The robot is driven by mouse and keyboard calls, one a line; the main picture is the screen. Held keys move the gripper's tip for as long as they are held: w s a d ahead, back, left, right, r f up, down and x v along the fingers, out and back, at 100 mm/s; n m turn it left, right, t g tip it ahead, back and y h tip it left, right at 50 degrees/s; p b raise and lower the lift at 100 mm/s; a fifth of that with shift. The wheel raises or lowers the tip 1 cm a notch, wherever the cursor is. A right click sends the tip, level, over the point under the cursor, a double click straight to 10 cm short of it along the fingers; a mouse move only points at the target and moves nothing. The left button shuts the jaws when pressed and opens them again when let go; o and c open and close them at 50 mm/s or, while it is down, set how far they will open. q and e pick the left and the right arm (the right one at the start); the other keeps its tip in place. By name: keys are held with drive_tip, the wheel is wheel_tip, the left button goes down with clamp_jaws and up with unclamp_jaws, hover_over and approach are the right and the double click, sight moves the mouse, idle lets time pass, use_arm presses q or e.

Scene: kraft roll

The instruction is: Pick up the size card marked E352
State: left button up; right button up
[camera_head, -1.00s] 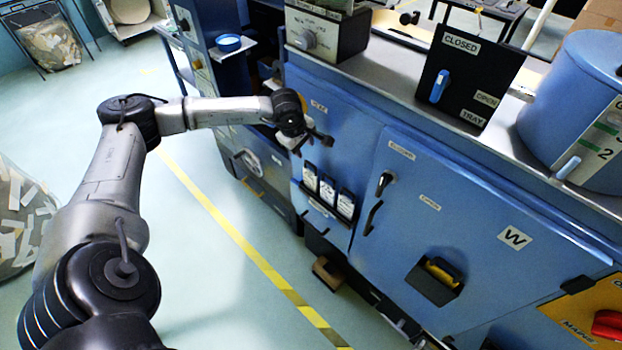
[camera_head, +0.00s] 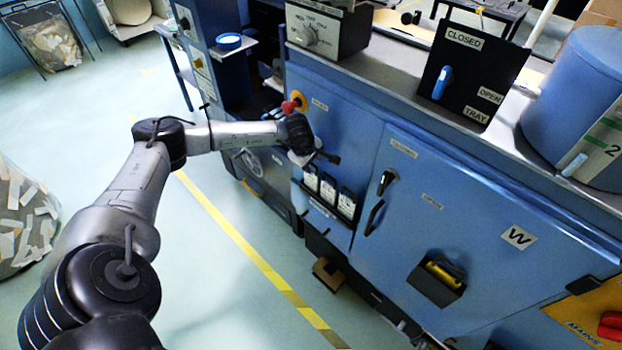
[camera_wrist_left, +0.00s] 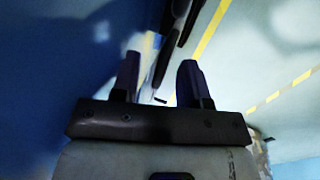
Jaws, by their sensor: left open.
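Three white cards with dark print stand side by side in a black rack on the blue cabinet front: a left card (camera_head: 311,178), a middle card (camera_head: 328,188) and a right card (camera_head: 346,204). Their marks are too small to read, so I cannot tell which is E352. My left gripper (camera_head: 326,158) is just above the rack, close to the left and middle cards, holding nothing that I can see. In the left wrist view its two fingers (camera_wrist_left: 158,82) are apart, with blurred dark and pale shapes beyond them. My right gripper is not in view.
A red knob (camera_head: 290,106) sticks out just above my left wrist. Black door handles (camera_head: 375,215) and a bin with a yellow item (camera_head: 440,275) are to the right. A brown piece (camera_head: 329,273) lies below the rack.

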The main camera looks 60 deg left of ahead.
use_arm(q)
clamp_jaws()
idle(0.4)
